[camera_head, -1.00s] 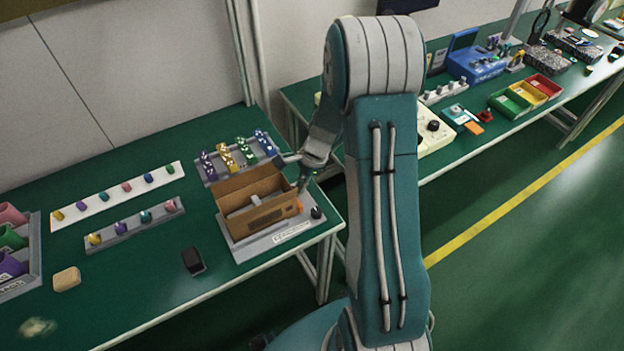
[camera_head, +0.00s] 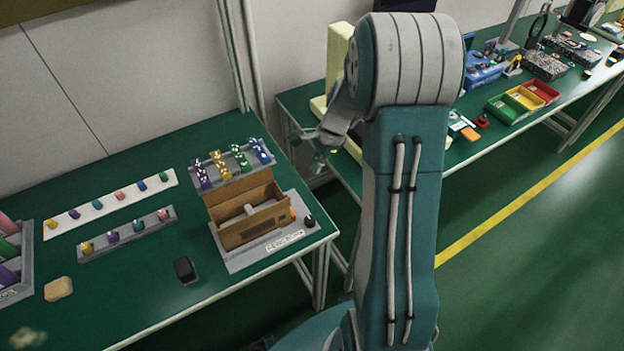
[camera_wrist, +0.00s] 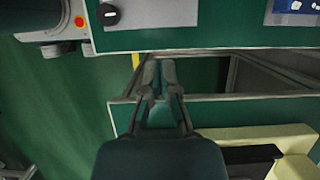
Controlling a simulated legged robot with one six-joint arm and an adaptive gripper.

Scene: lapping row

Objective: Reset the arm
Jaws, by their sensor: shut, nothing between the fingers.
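My arm stands upright in the head view, with its end folded to the left of the upper link. My gripper (camera_head: 318,158) hangs above the gap between the two green tables, to the right of the cardboard box (camera_head: 245,214). In the wrist view my gripper (camera_wrist: 160,66) shows its two fingers close together, with nothing between them. It touches nothing that I can see.
The box stands on a grey base (camera_head: 270,250) near the left table's right end. Racks of coloured pieces (camera_head: 232,164) and a black block (camera_head: 186,270) lie nearby. The right table (camera_head: 470,150) holds coloured bins (camera_head: 522,101) and a cream-coloured object (camera_head: 338,58).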

